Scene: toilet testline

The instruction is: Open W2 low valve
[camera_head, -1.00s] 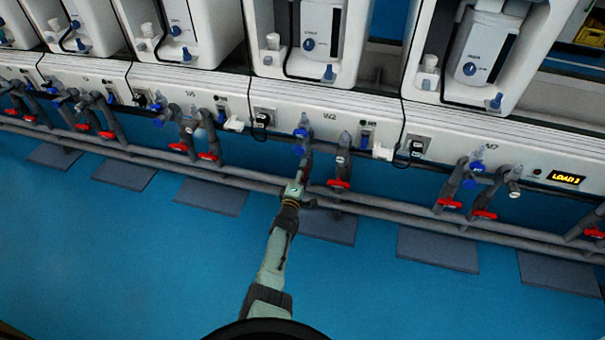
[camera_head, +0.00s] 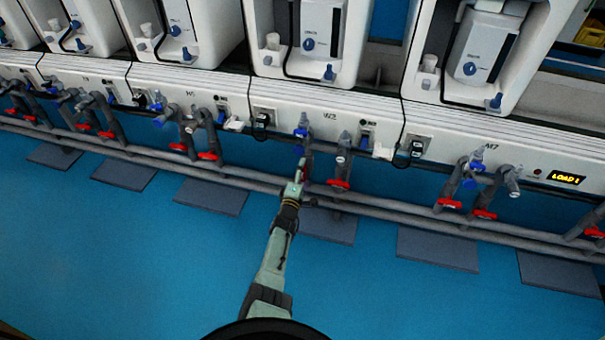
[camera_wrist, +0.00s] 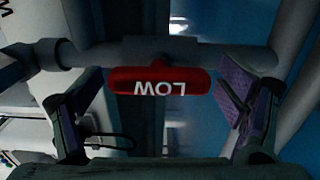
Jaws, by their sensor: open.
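The low valve's red handle (camera_wrist: 160,80) is lettered LOW, upside down in the wrist view, and lies level across the picture. My gripper (camera_wrist: 162,92) is open, with one purple-padded finger on either side of the handle. A gap shows between each finger and the handle's ends, and I see no contact. In the head view my gripper (camera_head: 300,172) reaches to the left pipe below the W2 label (camera_head: 330,115). There it covers part of the red handle (camera_head: 306,171). A blue valve (camera_head: 301,132) sits above on the same pipe.
A second red handle (camera_head: 339,184) is on the pipe just to the right. Long grey horizontal pipes (camera_head: 380,208) run along the bench front. Similar valve pairs stand on both sides. The blue floor (camera_head: 150,260) is clear apart from dark flat plates (camera_head: 325,228).

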